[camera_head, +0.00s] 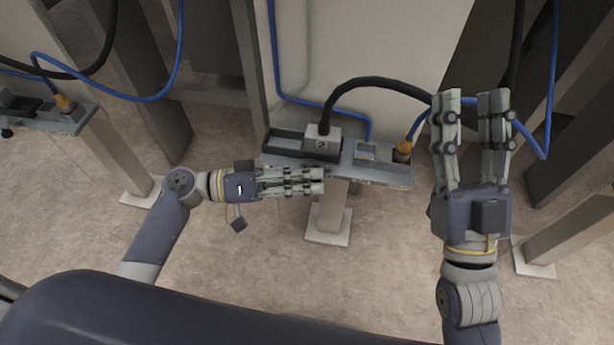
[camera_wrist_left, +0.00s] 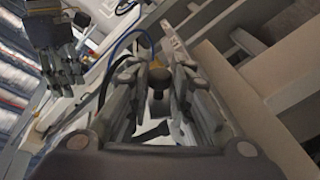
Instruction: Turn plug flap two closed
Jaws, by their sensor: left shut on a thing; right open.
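A grey plug block marked 2 (camera_head: 322,143) sits on a metal panel (camera_head: 385,176) on a post, with a black cable rising from it. I cannot clearly tell plug flap two apart from the dark housing (camera_head: 285,145) around the block. My left gripper (camera_head: 322,181) lies level along the panel's front edge. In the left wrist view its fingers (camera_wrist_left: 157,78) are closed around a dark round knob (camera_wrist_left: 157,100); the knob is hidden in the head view.
A similar panel (camera_head: 70,121) is at the far left. A pale machine wall (camera_head: 370,45) rises behind. The floor in front is clear.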

